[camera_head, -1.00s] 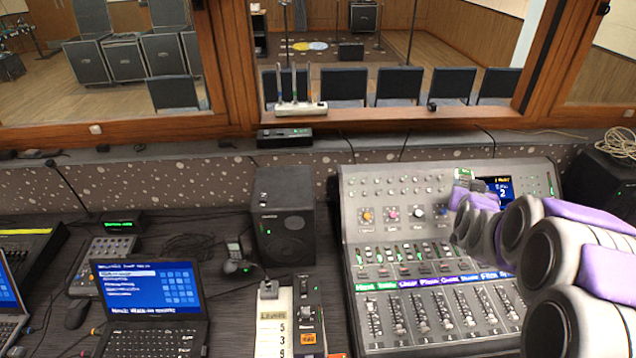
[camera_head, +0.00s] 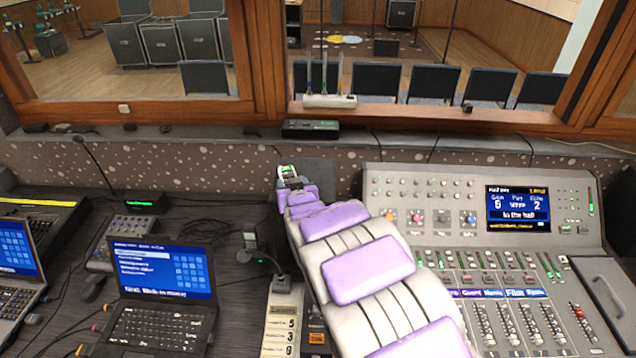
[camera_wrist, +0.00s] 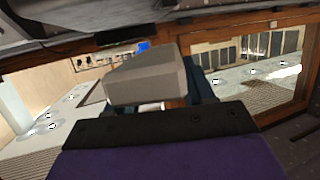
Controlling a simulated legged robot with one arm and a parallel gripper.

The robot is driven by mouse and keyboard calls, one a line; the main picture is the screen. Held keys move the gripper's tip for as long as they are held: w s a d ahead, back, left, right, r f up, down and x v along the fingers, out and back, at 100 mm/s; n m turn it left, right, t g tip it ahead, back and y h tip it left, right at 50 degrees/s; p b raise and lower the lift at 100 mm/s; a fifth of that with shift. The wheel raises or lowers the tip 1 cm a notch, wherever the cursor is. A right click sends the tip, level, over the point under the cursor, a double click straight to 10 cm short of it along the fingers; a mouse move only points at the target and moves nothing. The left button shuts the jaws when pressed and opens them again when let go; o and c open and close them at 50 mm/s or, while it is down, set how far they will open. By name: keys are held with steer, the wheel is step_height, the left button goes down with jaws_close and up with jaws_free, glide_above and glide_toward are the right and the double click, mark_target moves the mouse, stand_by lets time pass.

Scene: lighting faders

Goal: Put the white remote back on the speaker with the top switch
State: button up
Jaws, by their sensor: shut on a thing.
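The white remote (camera_head: 287,170) is at the tip of my arm in the head view, small and showing a bit of green. In the wrist view it is a pale grey-white block (camera_wrist: 150,80), tilted. My gripper (camera_head: 290,182) is shut on it; a dark finger shows beside the block in the wrist view. The black speaker (camera_head: 319,174) stands behind my arm, which hides most of it; part of its dark top shows just right of my gripper. The remote appears over or beside the speaker's left edge; I cannot tell its height above it. I cannot make out a top switch.
The mixing console (camera_head: 470,260) stands right of my arm. An open laptop (camera_head: 160,285) and a small handset on a stand (camera_head: 250,245) are at left. A black box (camera_head: 311,129) and a white rack with antennas (camera_head: 330,101) sit by the window.

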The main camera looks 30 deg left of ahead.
steer(key=s+a, duration=0.2)
steer(key=a, duration=0.1)
glide_above(321, 185)
step_height(321, 185, down, 2)
steer(key=shift+w+a+f+n+g+b, duration=0.1)
steer(key=shift+w+n+g+b, duration=0.05)
steer(key=shift+n+g+b, duration=0.2)
steer(key=shift+f+b, duration=0.7)
steer(key=shift+f, duration=1.05)
steer(key=o, duration=1.2)
steer(key=shift+o, duration=0.2)
steer(key=shift+r, duration=0.1)
